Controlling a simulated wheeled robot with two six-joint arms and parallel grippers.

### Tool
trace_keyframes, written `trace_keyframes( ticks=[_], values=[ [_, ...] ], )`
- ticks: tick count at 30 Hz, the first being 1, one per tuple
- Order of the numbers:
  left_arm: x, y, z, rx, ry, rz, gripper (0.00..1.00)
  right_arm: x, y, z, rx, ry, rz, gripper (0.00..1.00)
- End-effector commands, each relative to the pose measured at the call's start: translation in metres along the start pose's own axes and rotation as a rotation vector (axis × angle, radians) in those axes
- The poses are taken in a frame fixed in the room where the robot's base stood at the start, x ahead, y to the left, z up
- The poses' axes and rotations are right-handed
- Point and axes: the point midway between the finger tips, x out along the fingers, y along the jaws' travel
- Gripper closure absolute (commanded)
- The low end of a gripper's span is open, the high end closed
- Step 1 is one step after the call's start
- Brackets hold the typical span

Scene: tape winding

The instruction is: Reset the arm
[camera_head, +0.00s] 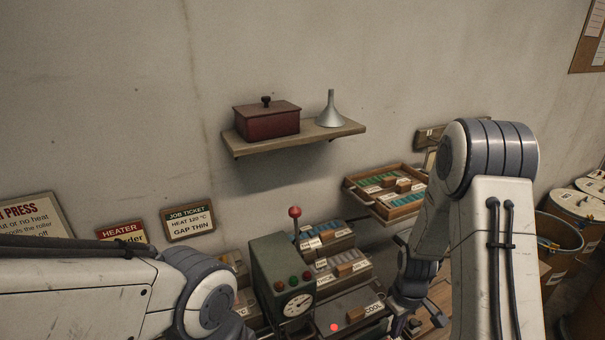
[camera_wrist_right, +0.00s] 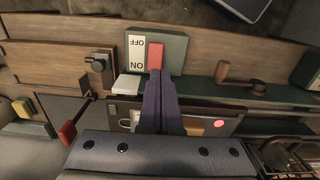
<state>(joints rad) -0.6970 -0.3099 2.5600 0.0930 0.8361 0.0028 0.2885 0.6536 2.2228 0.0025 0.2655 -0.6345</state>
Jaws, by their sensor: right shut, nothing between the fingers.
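My right arm comes down at the right of the head view, and its gripper (camera_head: 400,325) is low beside the tray marked COOL, partly cut off by the frame. In the right wrist view the dark fingers of that gripper (camera_wrist_right: 158,82) are together and empty. Their tips overlap the lower end of a red switch piece (camera_wrist_right: 155,54) beside an ON/OFF label (camera_wrist_right: 137,58); I cannot tell whether they touch it. My left arm shows at the lower left of the head view, but its gripper is out of view.
A green machine (camera_head: 281,270) with a dial and a red-knobbed lever (camera_head: 295,213) stands at the lower middle, near labelled trays. A wall shelf (camera_head: 340,131) holds a dark red box (camera_head: 267,122) and a funnel (camera_head: 329,112). Bins (camera_head: 558,238) stand at right.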

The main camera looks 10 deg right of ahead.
Motion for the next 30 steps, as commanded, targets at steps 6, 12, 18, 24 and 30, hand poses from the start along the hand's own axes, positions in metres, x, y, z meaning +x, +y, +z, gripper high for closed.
trace_keyframes(
  ticks=[6, 12, 18, 24, 30],
  values=[
    [0.013, -0.001, 0.001, 0.001, 0.000, 0.000, 1.00, -0.066, -0.093, -0.027, -0.093, 0.033, 0.002, 1.00],
    [0.024, -0.002, 0.001, 0.001, 0.000, 0.000, 1.00, -0.126, -0.204, 0.005, -0.188, 0.049, -0.028, 1.00],
    [0.032, -0.002, 0.002, 0.002, 0.000, 0.000, 1.00, -0.158, -0.265, 0.064, -0.262, 0.050, -0.063, 1.00],
    [0.034, -0.003, 0.002, 0.002, 0.000, 0.000, 1.00, -0.167, -0.282, 0.094, -0.292, 0.042, -0.078, 1.00],
    [0.034, -0.003, 0.002, 0.002, 0.000, 0.000, 1.00, -0.167, -0.282, 0.095, -0.292, 0.042, -0.078, 1.00]
  ],
)
